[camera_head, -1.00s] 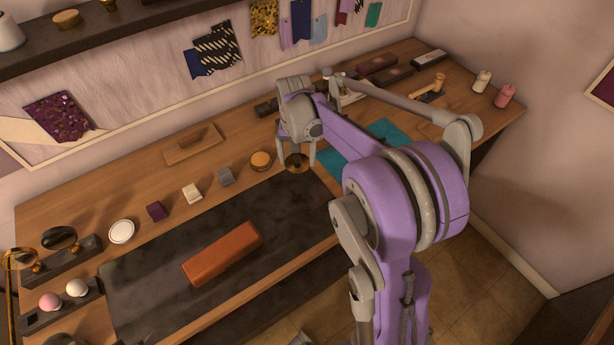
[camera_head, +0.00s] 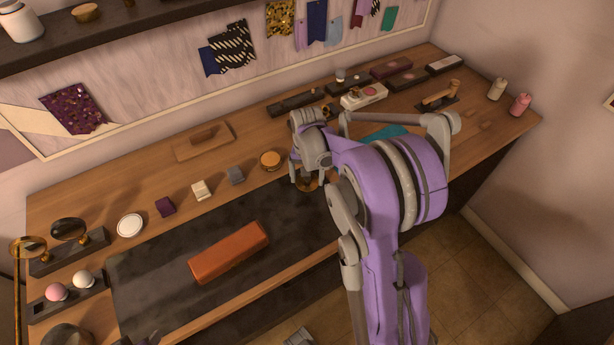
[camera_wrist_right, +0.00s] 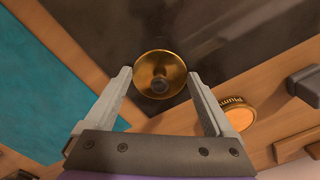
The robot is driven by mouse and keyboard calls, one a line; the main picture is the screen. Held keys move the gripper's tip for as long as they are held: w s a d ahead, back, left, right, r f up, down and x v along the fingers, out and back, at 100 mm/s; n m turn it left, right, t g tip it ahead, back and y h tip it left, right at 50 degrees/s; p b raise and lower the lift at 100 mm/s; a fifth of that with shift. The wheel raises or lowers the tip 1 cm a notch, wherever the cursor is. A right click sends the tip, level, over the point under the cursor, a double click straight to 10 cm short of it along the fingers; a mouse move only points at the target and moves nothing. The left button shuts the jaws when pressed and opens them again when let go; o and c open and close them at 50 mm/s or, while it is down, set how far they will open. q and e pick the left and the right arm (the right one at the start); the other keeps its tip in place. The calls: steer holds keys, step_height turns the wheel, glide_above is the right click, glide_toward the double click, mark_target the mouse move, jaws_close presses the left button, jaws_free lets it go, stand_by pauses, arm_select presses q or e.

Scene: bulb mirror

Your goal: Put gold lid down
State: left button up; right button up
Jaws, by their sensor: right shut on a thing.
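The gold lid (camera_wrist_right: 160,74) is a round, shallow, shiny disc with a dark centre. It is between the fingertips of my right gripper (camera_wrist_right: 163,84), which is shut on it. In the head view the lid (camera_head: 307,184) shows partly below the right gripper (camera_head: 304,172), over the dark mat (camera_head: 150,272) near its back right end. The exact gap between lid and mat cannot be told.
A round tin with a tan top (camera_head: 270,160) stands just left of the right gripper. An orange-brown block (camera_head: 229,252) lies on the dark mat. A teal mat (camera_wrist_right: 50,90) lies beside the gripper. A white box (camera_head: 364,96) stands behind my arm. The dark mat has bare room.

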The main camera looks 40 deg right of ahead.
mark_target(307, 178)
steer(key=o, duration=1)
steer(key=shift+r+p, duration=0.3)
steer(key=shift+r, duration=0.05)
step_height(307, 178, up, 11)
steer(key=s+a+f+n+t, duration=0.1)
steer(key=s+a+n+t, duration=0.4)
steer(key=s+a, duration=1.2)
steer(key=n, duration=0.4)
steer(key=shift+a+f+p, duration=0.25)
steer(key=shift+f+p, duration=0.05)
steer(key=shift+f, duration=0.1)
steer(key=shift+s, duration=0.1)
